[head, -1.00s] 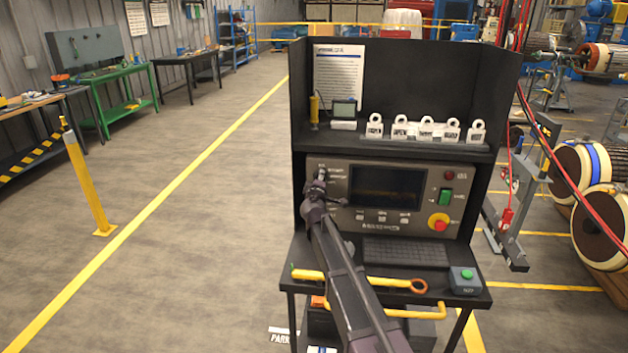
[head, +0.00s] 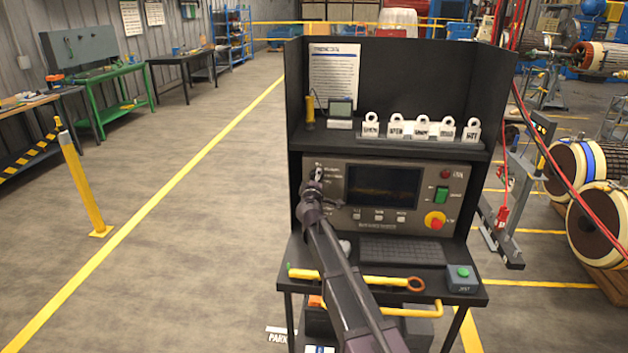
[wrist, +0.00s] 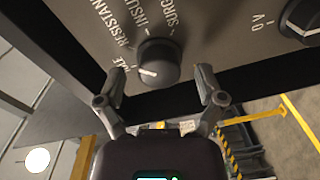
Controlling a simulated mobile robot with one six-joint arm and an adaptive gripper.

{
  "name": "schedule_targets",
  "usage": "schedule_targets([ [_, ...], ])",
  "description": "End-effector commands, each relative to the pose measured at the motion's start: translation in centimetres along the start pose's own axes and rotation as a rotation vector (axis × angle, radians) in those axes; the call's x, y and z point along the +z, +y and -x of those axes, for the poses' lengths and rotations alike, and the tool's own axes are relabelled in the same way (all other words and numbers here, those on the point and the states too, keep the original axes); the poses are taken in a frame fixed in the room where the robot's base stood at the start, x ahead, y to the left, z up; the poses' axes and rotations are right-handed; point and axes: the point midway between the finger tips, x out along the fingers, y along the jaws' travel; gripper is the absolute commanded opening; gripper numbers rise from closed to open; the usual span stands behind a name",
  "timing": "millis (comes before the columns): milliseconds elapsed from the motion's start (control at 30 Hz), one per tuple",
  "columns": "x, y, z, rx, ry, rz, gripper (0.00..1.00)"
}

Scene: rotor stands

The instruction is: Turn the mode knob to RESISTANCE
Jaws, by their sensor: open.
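The mode knob (wrist: 158,63) is dark and round with a white pointer line, on the grey-brown panel in the wrist view. Labels around it read RESISTANCE (wrist: 112,22), INSULATION and SURGE, partly cut off, plus a partly hidden one ending in LE. The pointer line aims left towards the label ending in LE. My gripper (wrist: 161,75) is open, one finger on each side of the knob, with a visible gap on both sides. In the head view my gripper (head: 313,184) is at the panel's upper left and mostly hides the knob.
A second knob (wrist: 303,20) sits at the wrist view's right edge. The panel also has a dark screen (head: 384,187), a green switch (head: 441,195) and a red-yellow stop button (head: 435,220). A keyboard (head: 402,251) and a yellow bar (head: 350,279) lie below, under my arm.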

Motion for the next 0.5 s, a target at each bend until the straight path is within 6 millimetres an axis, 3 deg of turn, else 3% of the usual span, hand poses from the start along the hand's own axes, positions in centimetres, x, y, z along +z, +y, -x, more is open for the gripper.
schedule_targets([
  [500, 0.1, -0.1, 6.0, 0.002, 0.0, 0.0, 0.88],
])
